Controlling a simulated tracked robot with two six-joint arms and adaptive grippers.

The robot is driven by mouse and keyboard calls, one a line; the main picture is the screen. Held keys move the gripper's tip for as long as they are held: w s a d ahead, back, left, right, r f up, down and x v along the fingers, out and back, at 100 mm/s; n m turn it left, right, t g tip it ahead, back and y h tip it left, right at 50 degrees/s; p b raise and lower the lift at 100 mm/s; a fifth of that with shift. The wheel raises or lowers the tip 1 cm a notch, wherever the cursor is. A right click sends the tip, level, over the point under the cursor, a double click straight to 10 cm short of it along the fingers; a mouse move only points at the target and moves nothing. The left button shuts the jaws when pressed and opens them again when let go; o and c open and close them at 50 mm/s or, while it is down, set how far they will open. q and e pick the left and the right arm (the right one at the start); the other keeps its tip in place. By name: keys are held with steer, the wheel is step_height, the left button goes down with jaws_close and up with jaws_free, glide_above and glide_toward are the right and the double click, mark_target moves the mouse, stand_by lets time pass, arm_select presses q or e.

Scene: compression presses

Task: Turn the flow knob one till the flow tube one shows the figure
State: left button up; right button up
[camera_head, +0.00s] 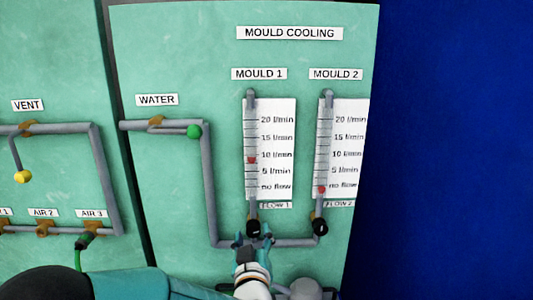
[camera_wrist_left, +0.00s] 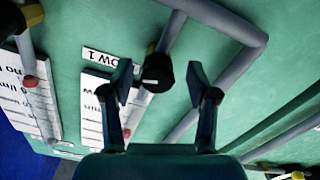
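Flow tube one (camera_head: 251,130), under the label MOULD 1, has its red float (camera_head: 251,160) a little below the 10 l/min figure. The black flow knob one (camera_head: 253,228) sits below that tube, by the FLOW 1 label. In the left wrist view the knob (camera_wrist_left: 157,72) shows a white line on its face. My left gripper (camera_head: 253,241) is open, its fingers on either side of the knob. In the left wrist view the left gripper (camera_wrist_left: 160,70) shows gaps between both fingers and the knob; contact is not visible. My right gripper is not in view.
Flow tube two (camera_head: 323,130) stands to the right, its red float (camera_head: 321,189) near no flow, with flow knob two (camera_head: 320,226) below. A grey pipe (camera_head: 208,190) runs beside and under the tubes. The green WATER valve handle (camera_head: 194,132) is at upper left.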

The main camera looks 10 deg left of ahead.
arm_select(q)
steer(key=shift+r, duration=0.2)
steer(key=shift+b+v, duration=0.4)
steer(key=shift+v, duration=0.7)
steer(key=b+v, duration=0.1)
steer(key=v, duration=0.3)
steer(key=shift+s+d, duration=0.1)
steer(key=shift+s, duration=0.25)
